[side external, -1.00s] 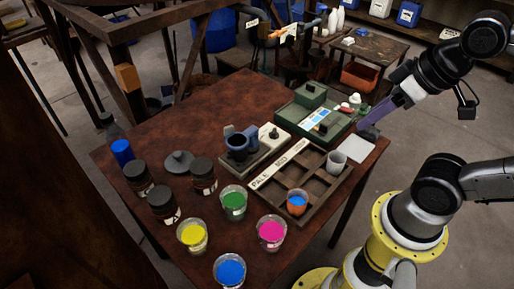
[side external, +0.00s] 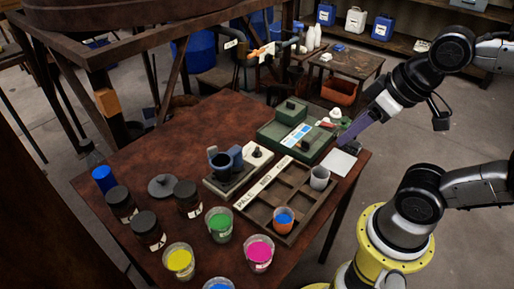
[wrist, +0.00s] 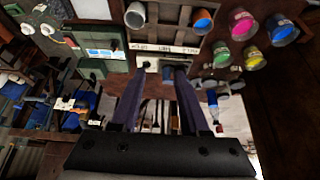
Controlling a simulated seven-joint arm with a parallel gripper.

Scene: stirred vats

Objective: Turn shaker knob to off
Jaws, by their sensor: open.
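The shaker (side external: 228,182) is a pale base with a dark blue-grey cup holder on its left part. Its small black knob (side external: 257,152) stands on the right part of the base. Which way the knob points is too small to tell. My gripper (side external: 343,144) is over the table's right edge, right of the green case and well apart from the knob. Its long purple-grey fingers are apart and empty. In the wrist view my gripper (wrist: 160,73) shows both fingers spread, with the pale shaker base (wrist: 147,64) beyond and between the tips.
A dark divided tray (side external: 296,188) with a grey cup (side external: 320,177) and an orange-and-blue cup (side external: 283,220) lies in front of the shaker. A green case (side external: 292,135) stands behind. Paint cups and dark jars fill the front left. The left back table is clear.

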